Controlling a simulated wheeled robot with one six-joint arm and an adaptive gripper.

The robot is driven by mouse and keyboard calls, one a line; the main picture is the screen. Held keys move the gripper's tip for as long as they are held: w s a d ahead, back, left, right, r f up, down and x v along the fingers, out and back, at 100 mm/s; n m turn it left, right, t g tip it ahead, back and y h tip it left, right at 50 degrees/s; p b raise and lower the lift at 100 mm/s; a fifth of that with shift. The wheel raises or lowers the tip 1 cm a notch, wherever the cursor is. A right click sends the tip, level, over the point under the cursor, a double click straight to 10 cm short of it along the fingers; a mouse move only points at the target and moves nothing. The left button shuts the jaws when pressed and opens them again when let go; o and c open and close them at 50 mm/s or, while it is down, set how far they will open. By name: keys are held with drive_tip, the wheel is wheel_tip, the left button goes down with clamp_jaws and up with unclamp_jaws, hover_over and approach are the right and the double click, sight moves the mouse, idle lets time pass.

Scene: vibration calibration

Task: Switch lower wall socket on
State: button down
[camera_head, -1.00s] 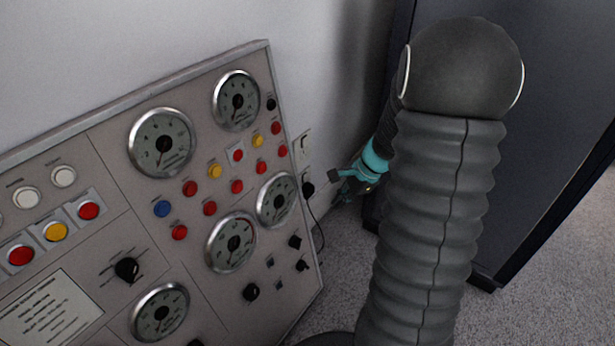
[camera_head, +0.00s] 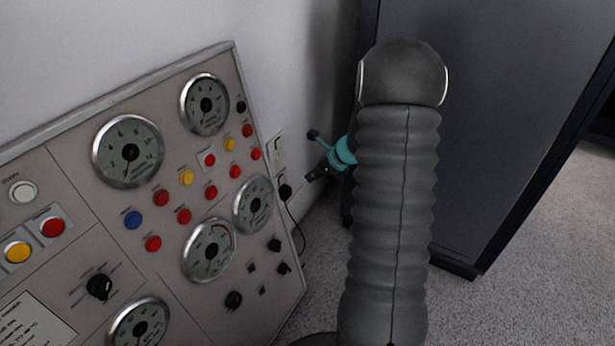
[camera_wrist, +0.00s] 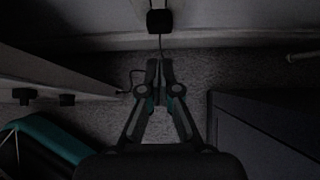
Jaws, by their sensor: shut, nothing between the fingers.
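In the head view the lower wall socket (camera_head: 282,180) is on the white wall, just right of the gauge panel, with a black plug (camera_head: 286,191) in it. An upper socket or switch plate (camera_head: 276,148) is above it. My teal and black gripper (camera_head: 311,175) is right of the plug, apart from it, with its tips pointing toward the wall. In the wrist view my gripper (camera_wrist: 159,67) has its fingers together, with nothing between them. The black plug (camera_wrist: 159,21) shows beyond the tips, its cord hanging down. The lower socket's switch is too small to make out.
The gauge panel (camera_head: 115,240) with buttons and knobs stands left of the socket. A dark cabinet (camera_head: 490,110) stands right and behind my arm. Grey carpet (camera_head: 545,250) lies between and in front. The plug's cord (camera_head: 292,215) hangs to the panel's edge.

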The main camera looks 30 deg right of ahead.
sight(281, 186)
drive_tip(key=x, duration=0.3)
drive_tip(key=b+x, duration=0.1)
drive_tip(key=x, duration=0.2)
drive_tip(key=w+r+x, duration=0.1)
drive_tip(key=x, duration=0.2)
drive_tip(key=shift+w+a+f, duration=0.15)
drive_tip(key=shift+a+f, duration=0.1)
drive_tip(key=shift+a, duration=0.25)
drive_tip(key=shift+w+a, duration=0.4)
drive_tip(key=shift+w, duration=0.25)
drive_tip(key=shift+w+a+f, duration=0.15)
drive_tip(key=shift+w+f, duration=0.05)
drive_tip(key=shift+w+f+b, duration=0.1)
drive_tip(key=shift+f+b, duration=0.1)
drive_tip(key=shift+b, duration=0.1)
drive_tip(key=shift+a+r, duration=0.15)
